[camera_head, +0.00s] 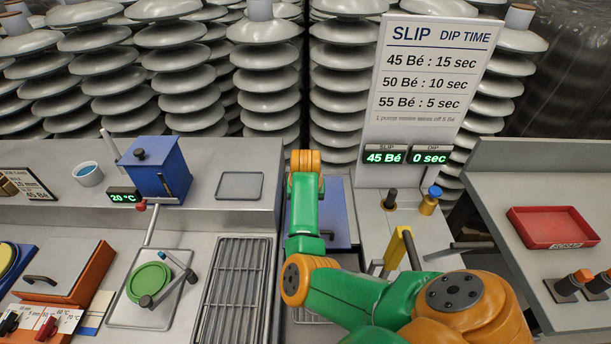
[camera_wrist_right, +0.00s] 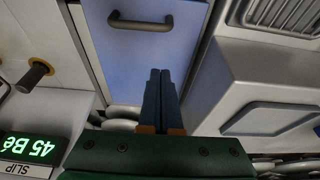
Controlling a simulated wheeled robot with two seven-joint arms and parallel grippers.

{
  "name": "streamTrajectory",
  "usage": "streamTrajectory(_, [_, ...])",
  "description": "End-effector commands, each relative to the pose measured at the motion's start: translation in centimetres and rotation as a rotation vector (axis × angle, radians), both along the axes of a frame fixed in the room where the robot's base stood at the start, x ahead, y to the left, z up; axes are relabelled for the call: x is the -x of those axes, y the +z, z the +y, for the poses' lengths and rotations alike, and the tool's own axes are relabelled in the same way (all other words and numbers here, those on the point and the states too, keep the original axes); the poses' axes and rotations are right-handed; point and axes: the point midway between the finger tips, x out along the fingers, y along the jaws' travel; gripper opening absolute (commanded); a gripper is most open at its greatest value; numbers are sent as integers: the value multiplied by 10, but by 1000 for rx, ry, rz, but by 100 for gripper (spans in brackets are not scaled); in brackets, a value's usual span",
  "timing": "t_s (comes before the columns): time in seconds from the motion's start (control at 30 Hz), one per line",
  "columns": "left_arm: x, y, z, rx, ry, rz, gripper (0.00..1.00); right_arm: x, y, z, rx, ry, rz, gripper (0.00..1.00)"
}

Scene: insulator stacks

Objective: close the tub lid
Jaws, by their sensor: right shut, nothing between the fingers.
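The blue lid (camera_head: 338,212) of the tub shows in the head view at centre, partly behind my right arm. In the right wrist view the blue panel (camera_wrist_right: 130,65) fills the upper middle, with a dark bar handle (camera_wrist_right: 140,22) near its top edge. My right gripper (camera_wrist_right: 160,72) is shut and empty, its two blue fingers side by side in front of the panel and apart from the handle in the picture. I cannot tell whether the fingers touch the panel. In the head view my right arm hides the fingers and much of the tub. My left gripper is not in view.
The SLIP/DIP sign (camera_head: 425,85) and its displays stand right of the lid. A black knob (camera_head: 390,198) and a yellow lever (camera_head: 398,248) are close to my right arm. A metal grating (camera_head: 237,285) lies to the left. Grey insulator stacks (camera_head: 270,85) stand behind.

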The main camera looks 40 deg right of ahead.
Motion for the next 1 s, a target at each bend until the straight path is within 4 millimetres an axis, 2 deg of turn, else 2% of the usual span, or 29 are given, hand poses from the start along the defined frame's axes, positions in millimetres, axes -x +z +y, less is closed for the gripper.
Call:
streamTrajectory(0.1, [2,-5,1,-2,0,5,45,-6,-27,-5,-1,0,3,0])
streamTrajectory(0.27, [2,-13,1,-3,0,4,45,-14,-61,-12,-1,1,2,0])
streamTrajectory(0.33, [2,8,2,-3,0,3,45,-6,-50,-4,-1,1,-1,0])
streamTrajectory(0.5, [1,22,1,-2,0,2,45,11,-48,10,-2,0,-2,0])
streamTrajectory(1.0, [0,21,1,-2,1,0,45,15,-52,13,0,0,-3,0])
